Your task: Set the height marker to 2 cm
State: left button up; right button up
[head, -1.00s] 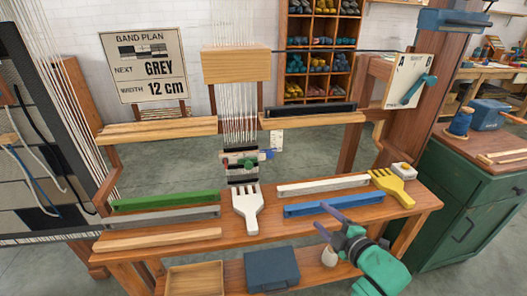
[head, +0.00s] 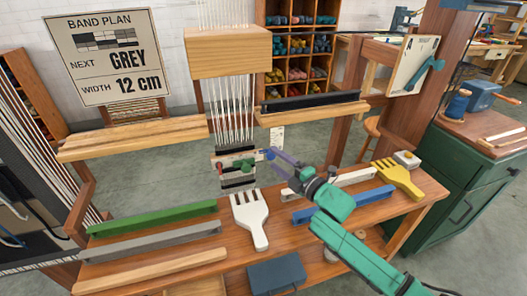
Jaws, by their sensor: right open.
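A small white scale (head: 277,136) hangs at the loom, right of the white warp threads. A blue piece (head: 266,154), which seems to be the height marker, sits at the scale's lower end, beside a small bar with red and green knobs. The marks on the scale are too small to read, so I cannot tell the marker's height. My right gripper (head: 279,160), with purple-blue fingers, is open with its tips close to the blue piece. I cannot tell whether they touch. The fingers partly hide the area right of it. My left gripper is not in view.
A white comb (head: 250,219) and a yellow comb (head: 402,178) lie on the wooden bench (head: 345,225). Green (head: 152,218), grey and blue bars lie there too. A sign (head: 107,58) reads "NEXT GREY, WIDTH 12 cm". A board (head: 414,65) with a teal handle stands right.

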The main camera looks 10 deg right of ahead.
aim_at(265, 151)
jog(key=x, duration=0.5)
jog(key=shift+w+a, duration=0.1)
jog(key=shift+w, duration=0.1)
jog(key=shift+w+a, duration=0.2)
jog(key=shift+w, duration=0.2)
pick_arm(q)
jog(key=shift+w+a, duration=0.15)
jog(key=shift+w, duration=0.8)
pick_arm(e)
grip_shut()
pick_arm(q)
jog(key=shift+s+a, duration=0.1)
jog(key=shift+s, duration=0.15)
pick_arm(e)
jog(key=shift+r, duration=0.1)
